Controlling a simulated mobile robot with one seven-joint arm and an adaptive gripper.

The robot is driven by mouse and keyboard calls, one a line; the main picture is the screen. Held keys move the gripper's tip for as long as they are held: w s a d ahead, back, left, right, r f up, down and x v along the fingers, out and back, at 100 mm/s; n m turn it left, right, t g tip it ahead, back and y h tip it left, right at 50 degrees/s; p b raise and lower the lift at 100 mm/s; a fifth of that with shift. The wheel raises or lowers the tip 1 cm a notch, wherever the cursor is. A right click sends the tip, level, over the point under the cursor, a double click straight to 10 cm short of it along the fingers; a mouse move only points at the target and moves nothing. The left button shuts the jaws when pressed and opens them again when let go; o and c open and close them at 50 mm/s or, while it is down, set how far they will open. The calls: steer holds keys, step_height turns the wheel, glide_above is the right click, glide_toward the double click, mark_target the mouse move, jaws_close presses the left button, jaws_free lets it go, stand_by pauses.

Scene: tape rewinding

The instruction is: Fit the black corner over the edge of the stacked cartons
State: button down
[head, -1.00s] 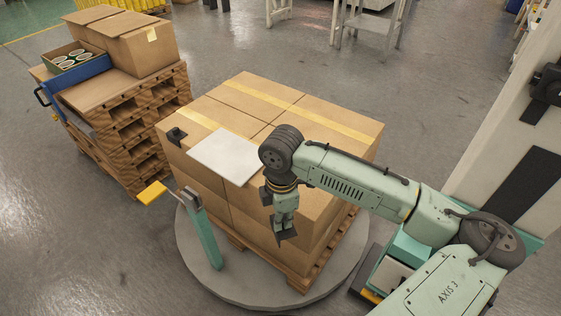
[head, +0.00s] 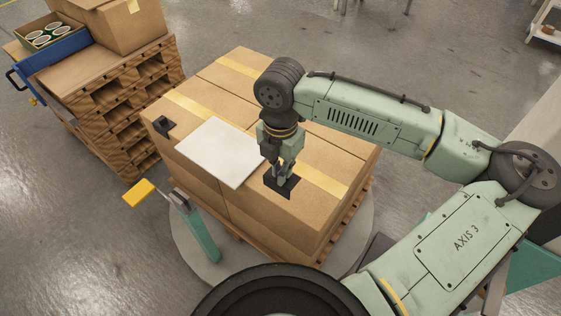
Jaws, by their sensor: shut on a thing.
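My gripper (head: 278,174) points down and is shut on a black corner (head: 285,187), a small dark angled piece. In the head view the corner appears against the top of the stacked cartons (head: 318,212), near their front edge. I cannot tell whether it touches the cardboard. The fingers hide part of it. The cartons form a brown block with yellow tape on a wooden pallet. A second black corner (head: 164,129) sits at the left corner of the stack's top.
A white sheet (head: 218,151) lies on the cartons left of my gripper. The pallet stands on a round grey platform (head: 360,232). Stacked pallets (head: 125,105) with a blue-handled tray are at left.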

steer(key=shift+f+b, duration=2.8)
steer(key=shift+f, duration=0.15)
steer(key=shift+p, duration=0.6)
steer(key=shift+f, duration=0.15)
steer(key=shift+f+b, duration=1.1)
steer(key=shift+f, duration=0.6)
steer(key=shift+f, duration=0.65)
steer(key=c, duration=1.6)
jaws_free()
steer(key=shift+o, duration=0.4)
steer(key=o, duration=0.3)
steer(key=shift+r, duration=0.1)
